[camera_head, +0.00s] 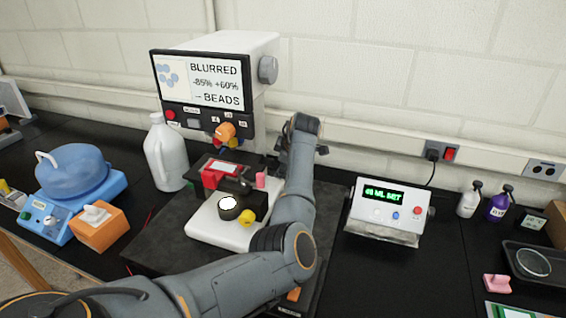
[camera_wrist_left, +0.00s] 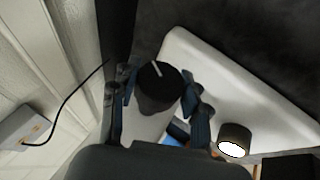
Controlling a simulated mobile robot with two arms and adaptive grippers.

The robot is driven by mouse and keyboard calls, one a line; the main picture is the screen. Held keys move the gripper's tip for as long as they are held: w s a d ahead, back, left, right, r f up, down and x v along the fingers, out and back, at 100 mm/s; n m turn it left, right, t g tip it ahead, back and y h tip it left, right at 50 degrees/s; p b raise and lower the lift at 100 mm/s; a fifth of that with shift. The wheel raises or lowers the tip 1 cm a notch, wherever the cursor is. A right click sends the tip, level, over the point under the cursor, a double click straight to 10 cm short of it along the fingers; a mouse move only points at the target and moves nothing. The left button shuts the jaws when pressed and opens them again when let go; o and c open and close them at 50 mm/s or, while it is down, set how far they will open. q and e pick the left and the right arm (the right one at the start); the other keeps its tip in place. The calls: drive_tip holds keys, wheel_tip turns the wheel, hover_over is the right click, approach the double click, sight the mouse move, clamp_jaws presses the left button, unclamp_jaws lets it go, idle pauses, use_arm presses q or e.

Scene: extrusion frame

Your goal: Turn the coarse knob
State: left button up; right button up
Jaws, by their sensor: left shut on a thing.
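The coarse knob (camera_wrist_left: 158,80) is a black round knob with a white index line, seen in the left wrist view. My left gripper (camera_wrist_left: 159,92) has its blue-grey fingers on either side of the knob and is shut on it. In the head view my left arm comes in from the lower left and reaches up beside the microscope (camera_head: 210,222); the arm hides the knob and fingertips there. The microscope's screen (camera_head: 212,85) reads "BLURRED -85% +60% → BEADS". My right gripper is not in view.
A white jug (camera_head: 165,155), an orange box (camera_head: 100,228) and a blue-lidded device (camera_head: 72,175) stand left. A control box (camera_head: 388,212) with a green display stands right of my arm. Bottles (camera_head: 498,203) and a black tray (camera_head: 530,262) are at far right.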

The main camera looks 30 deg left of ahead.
use_arm(q)
drive_tip(key=shift+a+f, duration=0.1)
idle(0.4)
drive_tip(key=o, duration=1.2)
drive_tip(key=shift+a, duration=0.1)
drive_tip(key=shift+c, duration=0.2)
drive_tip(key=v, duration=1.2)
drive_tip(key=shift+w, duration=0.2)
drive_tip(key=shift+a, duration=0.1)
